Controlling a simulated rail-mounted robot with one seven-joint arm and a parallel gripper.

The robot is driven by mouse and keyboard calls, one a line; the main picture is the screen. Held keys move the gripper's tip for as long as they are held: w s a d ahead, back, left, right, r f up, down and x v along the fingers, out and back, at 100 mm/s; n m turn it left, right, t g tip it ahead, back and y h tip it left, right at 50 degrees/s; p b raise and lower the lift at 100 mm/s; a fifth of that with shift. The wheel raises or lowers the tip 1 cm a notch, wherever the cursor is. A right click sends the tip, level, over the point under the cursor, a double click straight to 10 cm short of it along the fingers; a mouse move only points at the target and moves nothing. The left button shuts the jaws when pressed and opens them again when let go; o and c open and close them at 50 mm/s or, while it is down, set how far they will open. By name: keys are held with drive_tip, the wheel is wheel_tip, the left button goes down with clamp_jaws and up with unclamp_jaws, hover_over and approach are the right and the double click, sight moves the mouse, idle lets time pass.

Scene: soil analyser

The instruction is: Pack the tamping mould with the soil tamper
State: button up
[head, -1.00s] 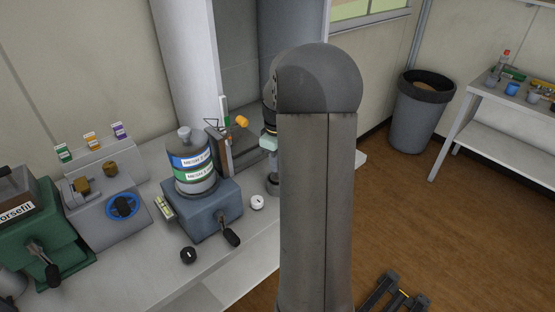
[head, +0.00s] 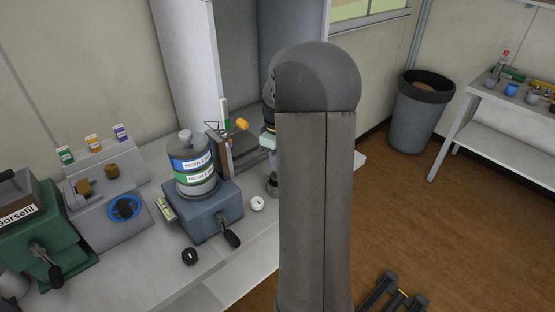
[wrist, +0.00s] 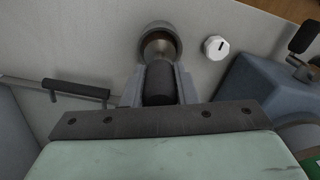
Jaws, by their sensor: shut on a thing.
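The soil tamper (wrist: 158,84) has a dark handle and a paler metal lower part. My gripper (wrist: 158,90) is shut on the handle in the wrist view. The tamping mould (wrist: 171,32) is a round grey cup with a brown inside, just beyond the fingertips. The tamper's lower end is at the mould's opening; how deep it sits I cannot tell. In the head view the mould (head: 272,186) shows only partly beside my arm. The pale green body of my gripper also shows there, and my arm hides its fingers and the tamper.
A blue-grey sieve machine (head: 205,214) with a stacked labelled vessel (head: 192,163) and black crank stands left of the mould. A white knob (head: 257,204) and a black knob (head: 190,256) are near it. A brown upright frame with an orange knob (head: 241,124) stands behind.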

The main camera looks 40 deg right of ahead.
drive_tip(key=shift+r, duration=0.3)
drive_tip(key=shift+r+p, duration=1.8)
drive_tip(key=shift+r, duration=0.65)
drive_tip(key=shift+f, duration=0.1)
